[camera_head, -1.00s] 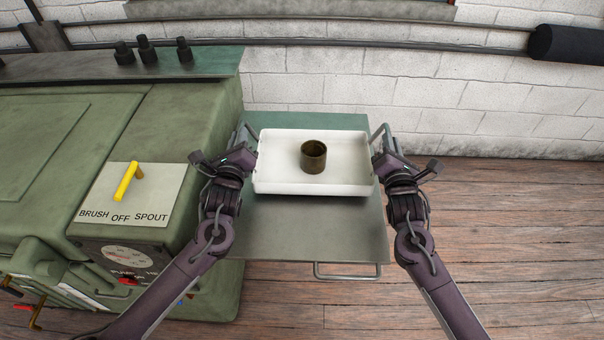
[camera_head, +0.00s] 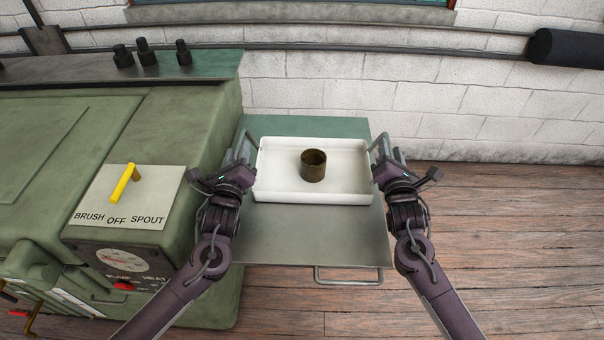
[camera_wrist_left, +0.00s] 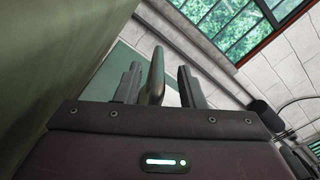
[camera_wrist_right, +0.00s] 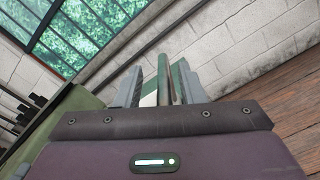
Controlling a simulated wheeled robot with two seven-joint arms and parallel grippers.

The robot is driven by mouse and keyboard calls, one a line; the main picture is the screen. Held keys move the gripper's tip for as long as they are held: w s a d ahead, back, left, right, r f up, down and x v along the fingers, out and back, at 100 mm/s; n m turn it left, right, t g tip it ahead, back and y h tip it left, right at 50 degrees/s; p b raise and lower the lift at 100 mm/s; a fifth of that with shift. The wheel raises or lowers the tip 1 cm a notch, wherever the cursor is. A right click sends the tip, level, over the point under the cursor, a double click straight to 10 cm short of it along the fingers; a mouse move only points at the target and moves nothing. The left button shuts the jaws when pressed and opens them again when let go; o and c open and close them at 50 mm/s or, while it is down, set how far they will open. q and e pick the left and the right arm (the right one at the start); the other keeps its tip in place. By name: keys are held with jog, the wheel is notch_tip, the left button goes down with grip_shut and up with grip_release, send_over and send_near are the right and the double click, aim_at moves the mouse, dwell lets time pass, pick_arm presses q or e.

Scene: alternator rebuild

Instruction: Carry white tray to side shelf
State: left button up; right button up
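The white tray (camera_head: 312,197) is a shallow rectangular tray. It appears to rest level on the side shelf (camera_head: 310,240), a grey-green metal surface beside the green machine. A short dark brass ring or cup (camera_head: 313,166) stands inside the tray. My left gripper (camera_head: 245,150) is at the tray's left end, its fingers apart on either side of a handle bar (camera_wrist_left: 155,75). My right gripper (camera_head: 380,148) is at the right end, its fingers also apart around a handle (camera_wrist_right: 163,80). Gaps show between fingers and bars in both wrist views.
The green machine (camera_head: 190,110), with a yellow lever (camera_head: 125,183) and a gauge (camera_head: 122,260), stands close on the left of my left arm. A brick wall (camera_head: 450,100) is behind the shelf. Open wooden floor (camera_head: 520,230) lies to the right.

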jog(key=shift+s, duration=0.2)
pick_arm(q)
jog(key=s, duration=0.9)
jog(key=shift+s, duration=0.2)
pick_arm(e)
jog(key=s, duration=1.1)
jog(key=shift+s+d, duration=0.15)
jog(key=shift+s, duration=0.25)
pick_arm(q)
jog(key=shift+d, duration=0.1)
